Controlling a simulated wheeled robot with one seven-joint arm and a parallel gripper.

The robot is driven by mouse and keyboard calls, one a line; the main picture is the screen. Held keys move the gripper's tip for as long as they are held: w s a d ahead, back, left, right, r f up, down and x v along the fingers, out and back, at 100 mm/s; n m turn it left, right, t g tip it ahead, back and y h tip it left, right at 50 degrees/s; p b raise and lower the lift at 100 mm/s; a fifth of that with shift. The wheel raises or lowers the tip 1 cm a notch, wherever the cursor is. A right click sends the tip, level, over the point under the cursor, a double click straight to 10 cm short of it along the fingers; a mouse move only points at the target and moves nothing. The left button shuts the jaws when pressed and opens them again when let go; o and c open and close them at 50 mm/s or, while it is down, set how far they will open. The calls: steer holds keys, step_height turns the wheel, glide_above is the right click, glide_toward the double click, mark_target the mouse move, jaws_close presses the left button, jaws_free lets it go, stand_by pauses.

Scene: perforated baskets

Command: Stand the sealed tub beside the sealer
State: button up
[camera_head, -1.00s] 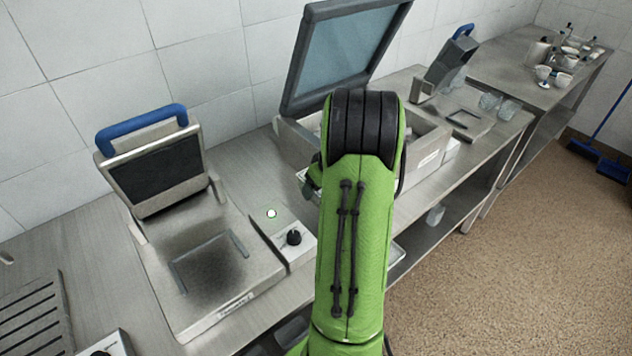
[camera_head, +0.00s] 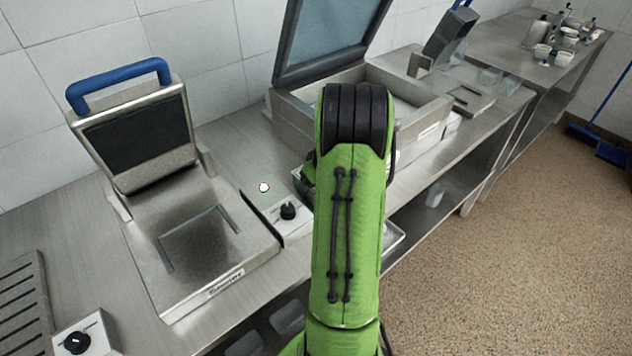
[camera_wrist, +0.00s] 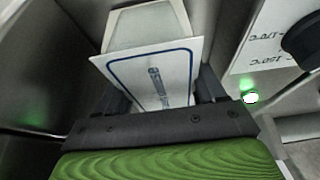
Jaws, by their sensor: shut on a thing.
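In the wrist view, my gripper (camera_wrist: 168,90) is shut on a pale tub (camera_wrist: 145,25) with a flat white top sheet (camera_wrist: 152,72) that has a blue printed border. The tub is between the two dark fingers. In the head view, my green arm hides the gripper and tub. A steel press-type sealer (camera_head: 205,255) with an open upper plate and blue handle (camera_head: 120,82) stands at the left on the bench. Its flat bed looks empty.
A larger steel chamber machine (camera_head: 430,118) with its glass lid raised stands beyond my arm. Another dial box (camera_head: 77,343) and a slotted rack (camera_head: 25,310) are at the lower left. A grey upright device (camera_head: 450,42) and clear cups (camera_head: 490,77) are farther right.

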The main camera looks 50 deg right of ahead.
steer(key=o, duration=1.4)
step_height(320, 180, up, 11)
steer(key=p, duration=0.8)
steer(key=shift+r, duration=0.1)
